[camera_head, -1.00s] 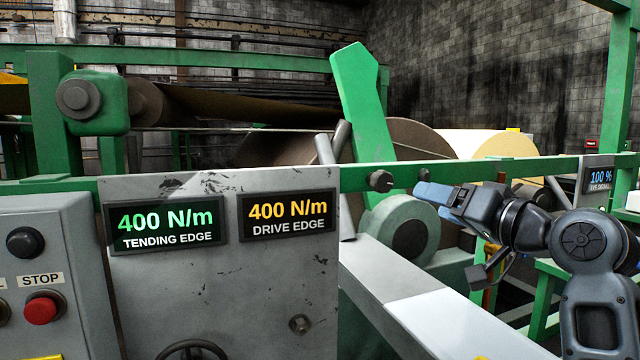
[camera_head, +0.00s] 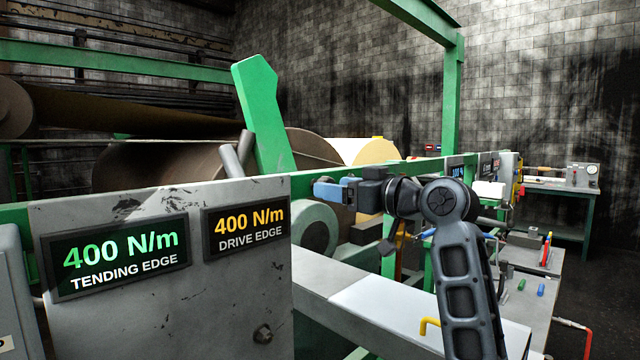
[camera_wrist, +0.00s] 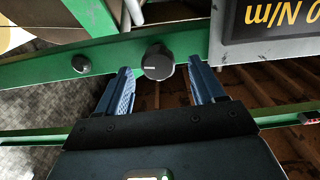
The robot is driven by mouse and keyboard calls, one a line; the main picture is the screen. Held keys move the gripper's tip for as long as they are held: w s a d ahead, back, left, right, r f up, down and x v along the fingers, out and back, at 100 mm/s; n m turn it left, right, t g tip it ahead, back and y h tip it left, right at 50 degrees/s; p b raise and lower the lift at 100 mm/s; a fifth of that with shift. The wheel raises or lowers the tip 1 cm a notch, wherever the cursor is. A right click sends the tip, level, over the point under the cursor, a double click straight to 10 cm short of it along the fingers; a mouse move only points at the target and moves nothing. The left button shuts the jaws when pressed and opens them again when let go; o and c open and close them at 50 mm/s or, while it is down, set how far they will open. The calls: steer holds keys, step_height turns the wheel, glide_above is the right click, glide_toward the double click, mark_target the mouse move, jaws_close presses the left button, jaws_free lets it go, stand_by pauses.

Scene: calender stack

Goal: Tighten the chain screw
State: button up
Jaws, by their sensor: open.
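A dark round knob (camera_wrist: 158,62) sits on a green rail in the wrist view, with a smaller dark round knob (camera_wrist: 81,63) to its left. I cannot tell whether either is the chain screw. My gripper (camera_wrist: 160,68) is open with blue fingers. In the wrist view the larger knob appears between the fingertips, beyond them, with gaps on both sides. In the head view my gripper (camera_head: 328,188) is in front of the green rail, right of the grey panel, and I cannot make out the knob there.
The grey panel (camera_head: 150,325) carries tending edge (camera_head: 118,256) and drive edge (camera_head: 246,229) displays, both reading 400 N/m. A pale ledge (camera_head: 385,305) runs below my arm. A bench (camera_head: 560,185) stands far right, with open floor before it.

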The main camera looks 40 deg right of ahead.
steer(key=shift+w+p, duration=0.3)
steer(key=shift+w, duration=1.55)
steer(key=shift+c, duration=0.5)
steer(key=c, duration=1)
steer(key=shift+o, duration=0.2)
steer(key=shift+r+m+p, duration=0.15)
steer(key=shift+m+p, duration=0.35)
steer(key=shift+m, duration=0.1)
steer(key=shift+m+p, duration=0.4)
steer(key=shift+m, duration=0.7)
steer(key=o, duration=1.1)
steer(key=shift+c, duration=0.2)
steer(key=s+b, duration=0.2)
steer(key=s, duration=0.6)
steer(key=shift+d, duration=0.15)
